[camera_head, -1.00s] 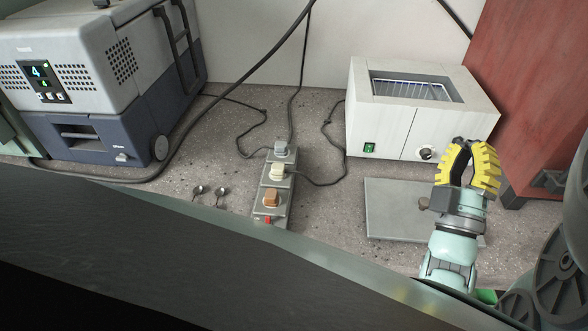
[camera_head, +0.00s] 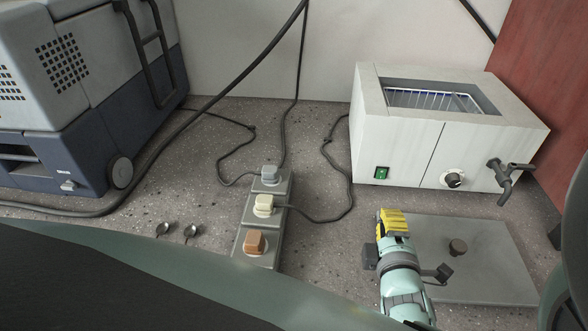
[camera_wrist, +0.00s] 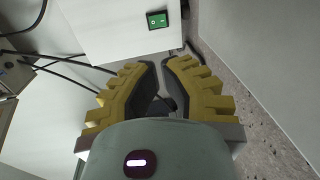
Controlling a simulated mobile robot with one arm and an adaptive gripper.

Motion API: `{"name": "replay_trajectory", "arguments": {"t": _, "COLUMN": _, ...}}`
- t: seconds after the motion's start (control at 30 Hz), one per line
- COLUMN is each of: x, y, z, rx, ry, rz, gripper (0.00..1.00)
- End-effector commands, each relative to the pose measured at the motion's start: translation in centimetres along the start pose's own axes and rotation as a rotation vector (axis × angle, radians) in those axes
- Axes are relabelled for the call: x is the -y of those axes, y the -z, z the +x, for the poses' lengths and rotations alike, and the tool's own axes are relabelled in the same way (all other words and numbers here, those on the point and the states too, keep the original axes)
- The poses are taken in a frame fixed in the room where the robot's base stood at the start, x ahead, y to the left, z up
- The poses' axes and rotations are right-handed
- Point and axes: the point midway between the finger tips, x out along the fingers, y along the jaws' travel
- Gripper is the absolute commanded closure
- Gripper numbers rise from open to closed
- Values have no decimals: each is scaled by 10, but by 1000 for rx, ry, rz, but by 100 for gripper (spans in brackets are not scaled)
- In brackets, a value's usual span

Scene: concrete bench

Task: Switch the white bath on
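The white bath (camera_head: 405,143) stands at the back right, a box with an open top and a wire rack inside. Its small green rocker switch (camera_head: 381,172) is at the lower left of its front; it also shows in the wrist view (camera_wrist: 158,20). I cannot tell which way the rocker is set. A black dial (camera_head: 453,180) and a dark tap (camera_head: 508,178) are further right. My gripper (camera_head: 392,214), with yellow ribbed fingers, is in front of and below the switch, apart from it. Its fingertips (camera_wrist: 161,63) come together in the wrist view, with nothing held.
A power strip (camera_head: 241,228) with grey, cream and brown plugs lies left of my gripper. A cable runs from the cream plug towards the bath. A grey plate (camera_head: 490,255) with a dark knob lies at right. A grey-blue machine (camera_head: 60,150) stands at left.

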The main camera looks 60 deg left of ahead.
Motion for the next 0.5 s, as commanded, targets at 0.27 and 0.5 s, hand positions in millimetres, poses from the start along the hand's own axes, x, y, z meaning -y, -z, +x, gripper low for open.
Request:
{"name": "replay_trajectory", "arguments": {"t": 0.27, "x": 0, "y": 1, "z": 6, "rx": -3, "ry": -2, "rz": 2, "gripper": 100}}
{"name": "replay_trajectory", "arguments": {"t": 0.5, "x": -1, "y": 1, "z": 36, "rx": -2, "ry": -1, "rz": 2, "gripper": 100}}
